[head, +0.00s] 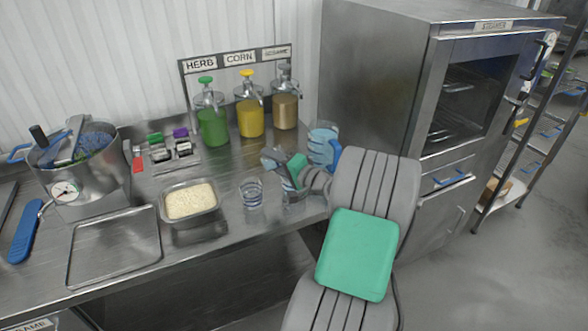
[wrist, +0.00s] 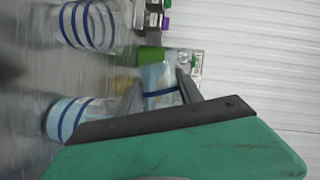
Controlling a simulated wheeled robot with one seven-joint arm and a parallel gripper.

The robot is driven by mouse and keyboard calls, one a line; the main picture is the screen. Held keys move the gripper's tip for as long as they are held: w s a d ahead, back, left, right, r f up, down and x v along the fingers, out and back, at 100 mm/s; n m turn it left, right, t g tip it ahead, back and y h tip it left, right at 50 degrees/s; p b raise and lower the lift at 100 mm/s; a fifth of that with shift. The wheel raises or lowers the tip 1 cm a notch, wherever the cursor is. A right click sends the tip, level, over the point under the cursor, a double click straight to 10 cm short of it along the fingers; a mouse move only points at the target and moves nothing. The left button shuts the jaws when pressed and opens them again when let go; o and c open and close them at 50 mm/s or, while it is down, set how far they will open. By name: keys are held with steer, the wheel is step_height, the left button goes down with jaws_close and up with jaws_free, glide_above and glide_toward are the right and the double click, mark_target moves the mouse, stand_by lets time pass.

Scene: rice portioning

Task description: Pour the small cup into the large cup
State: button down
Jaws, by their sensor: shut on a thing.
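My gripper (head: 283,166) is green with dark fingers and is shut on a small clear cup (wrist: 160,85) with a blue band. The small cup (head: 271,159) is tilted well over to the left, in the air above the counter. A clear cup (head: 294,199) stands below the gripper, partly hidden by it. Another clear cup (head: 251,193) with blue rings stands left of it; a ringed cup (wrist: 90,24) and a second cup (wrist: 72,118) show in the wrist view. I cannot tell which is the large cup, or whether anything is flowing.
A metal pan of rice (head: 190,203) sits left of the cups. Herb, corn and sesame dispensers (head: 250,117) stand behind. A clear pitcher (head: 323,148) with a blue handle is close to my arm. A steel oven (head: 376,80) stands at right; an empty tray (head: 112,250) lies at left.

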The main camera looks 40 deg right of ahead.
steer(key=shift+s+d+r+m+t, duration=0.2)
steer(key=shift+d+r+m+t, duration=0.15)
steer(key=shift+d+m, duration=0.35)
stand_by(0.6)
steer(key=shift+d+f+m+t, duration=0.1)
steer(key=shift+f+m+t, duration=0.2)
steer(key=shift+m, duration=0.3)
stand_by(0.4)
